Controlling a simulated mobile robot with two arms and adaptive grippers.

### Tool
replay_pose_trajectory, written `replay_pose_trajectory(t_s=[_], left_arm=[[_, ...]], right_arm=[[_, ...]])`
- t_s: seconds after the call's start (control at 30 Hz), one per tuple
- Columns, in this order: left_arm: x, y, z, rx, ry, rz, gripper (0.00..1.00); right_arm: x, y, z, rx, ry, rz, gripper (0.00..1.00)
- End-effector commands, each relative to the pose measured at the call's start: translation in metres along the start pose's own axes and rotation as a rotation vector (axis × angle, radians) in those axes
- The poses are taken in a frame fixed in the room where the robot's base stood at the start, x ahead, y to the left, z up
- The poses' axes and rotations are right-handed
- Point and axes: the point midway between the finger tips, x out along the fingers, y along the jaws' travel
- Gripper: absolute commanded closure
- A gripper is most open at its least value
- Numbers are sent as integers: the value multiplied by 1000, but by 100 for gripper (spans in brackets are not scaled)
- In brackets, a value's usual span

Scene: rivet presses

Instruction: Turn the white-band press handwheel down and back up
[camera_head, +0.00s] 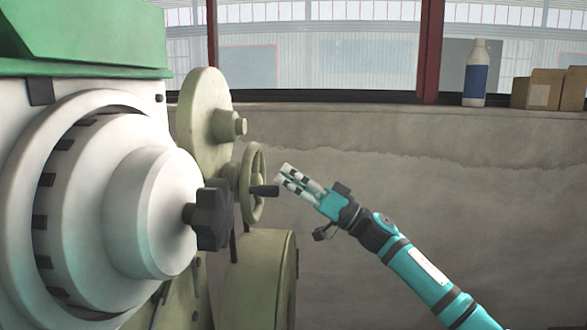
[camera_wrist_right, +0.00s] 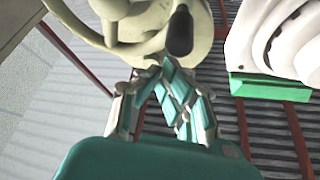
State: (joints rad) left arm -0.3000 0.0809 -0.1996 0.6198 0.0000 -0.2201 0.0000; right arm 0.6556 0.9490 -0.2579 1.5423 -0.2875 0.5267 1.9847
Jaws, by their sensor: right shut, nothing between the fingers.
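A pale green handwheel (camera_head: 260,165) stands upright on the side of a pale green press (camera_head: 262,275) in the head view. A dark handle (camera_head: 265,191) sticks out from it to the right. My right gripper (camera_head: 283,174) is shut and empty, just right of the wheel and close to the handle. In the right wrist view the dark handle (camera_wrist_right: 180,33) is just beyond the shut fingers (camera_wrist_right: 164,72), beside the pale wheel. I cannot tell from these views whether the fingers touch it. No white band shows clearly on this press. My left gripper is out of view.
A large white machine part with a black star knob (camera_head: 212,215) fills the left, under a green housing (camera_head: 85,35). A bottle (camera_head: 475,75) and cardboard boxes (camera_head: 540,90) stand on the wall ledge. The space right of the wheel is clear apart from my arm.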

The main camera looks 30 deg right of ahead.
Motion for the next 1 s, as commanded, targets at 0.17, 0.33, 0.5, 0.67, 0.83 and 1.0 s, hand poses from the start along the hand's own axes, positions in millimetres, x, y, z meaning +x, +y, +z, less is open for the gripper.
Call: replay_pose_trajectory(t_s=[0.17,0.33,0.5,0.67,0.83,1.0], left_arm=[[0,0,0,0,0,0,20],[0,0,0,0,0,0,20],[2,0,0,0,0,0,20],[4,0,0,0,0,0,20],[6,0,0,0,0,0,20],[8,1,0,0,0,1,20]], right_arm=[[-1,0,2,-1,0,0,100],[-1,0,1,-1,0,-1,100],[-2,0,3,-16,0,-10,100],[-3,-1,5,-46,1,-28,100],[-4,-1,7,-65,1,-40,100],[-5,0,9,-89,0,-53,100]])
